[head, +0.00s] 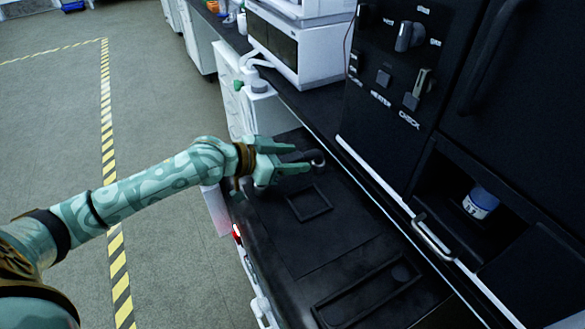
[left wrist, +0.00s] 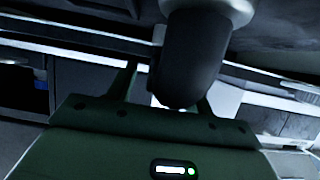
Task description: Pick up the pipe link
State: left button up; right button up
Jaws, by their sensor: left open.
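The pipe link (head: 317,158) is a dark, short tube with a lighter grey ring at its end, at the back of the black bench in the head view. My left gripper (head: 300,157) is open, with its green fingers on either side of the tube. In the left wrist view the pipe link (left wrist: 190,62) is a large dark cylinder with a paler end, between the fingers. The fingers partly hide the tube in the head view. I cannot tell whether they touch it. My right gripper is not in view.
The black bench (head: 305,239) has a small square frame (head: 308,203) and a longer recessed tray (head: 343,312). A black cabinet with switches (head: 411,36) stands at right; a blue-and-white container (head: 481,203) sits in its opening. White equipment (head: 312,50) stands behind.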

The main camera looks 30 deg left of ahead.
pick_arm(q)
jog(key=shift+r, duration=0.1)
grip_shut()
